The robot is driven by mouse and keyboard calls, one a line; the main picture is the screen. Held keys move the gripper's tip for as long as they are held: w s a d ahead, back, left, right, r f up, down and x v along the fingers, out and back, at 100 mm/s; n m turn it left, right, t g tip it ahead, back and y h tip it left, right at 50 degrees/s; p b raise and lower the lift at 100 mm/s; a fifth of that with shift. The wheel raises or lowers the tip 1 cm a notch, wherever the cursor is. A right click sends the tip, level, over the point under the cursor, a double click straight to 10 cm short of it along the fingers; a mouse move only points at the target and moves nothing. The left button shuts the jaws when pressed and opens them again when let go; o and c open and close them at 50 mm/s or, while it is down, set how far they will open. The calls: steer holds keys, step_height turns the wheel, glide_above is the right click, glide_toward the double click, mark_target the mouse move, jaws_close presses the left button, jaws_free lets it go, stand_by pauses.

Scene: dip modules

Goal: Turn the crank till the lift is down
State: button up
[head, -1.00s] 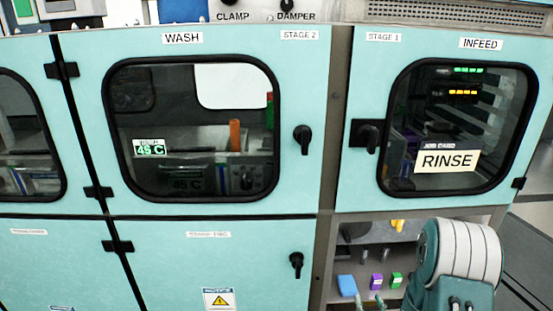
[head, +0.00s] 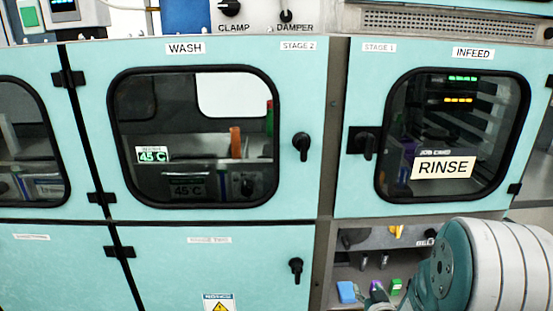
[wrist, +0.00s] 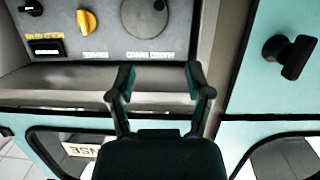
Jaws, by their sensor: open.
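In the head view a dark round part (head: 355,237) on the panel under the infeed door seems to be the same crank. My gripper (wrist: 162,82) is open and empty, its two fingers apart, pointing at the panel near the label and not visibly touching the disc. I cannot make out the lift; the infeed window (head: 455,135) is dark inside.
A yellow knob (wrist: 85,20) and a black switch (wrist: 45,47) sit beside the disc on the panel. A black door handle (wrist: 290,55) sticks out at the right of the wrist view. Blue (head: 347,292) and green (head: 395,286) blocks lie below the panel.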

step_height(320, 180, up, 7)
steer(key=s+a+g+h, duration=0.1)
steer(key=s+a+g, duration=0.1)
steer(key=s+g, duration=0.1)
steer(key=s+a+r+g, duration=0.2)
steer(key=s+r, duration=0.1)
steer(key=s, duration=0.4)
steer(key=s+a+r+g, duration=0.2)
steer(key=s+r, duration=0.1)
steer(key=s, duration=0.5)
steer(key=s+a+r+g+y, duration=0.1)
steer(key=s+a+r+g, duration=0.1)
steer(key=s+r, duration=0.2)
steer(key=s, duration=0.3)
steer(key=shift+s+m, duration=0.3)
steer(key=shift+w, duration=0.1)
stand_by(0.9)
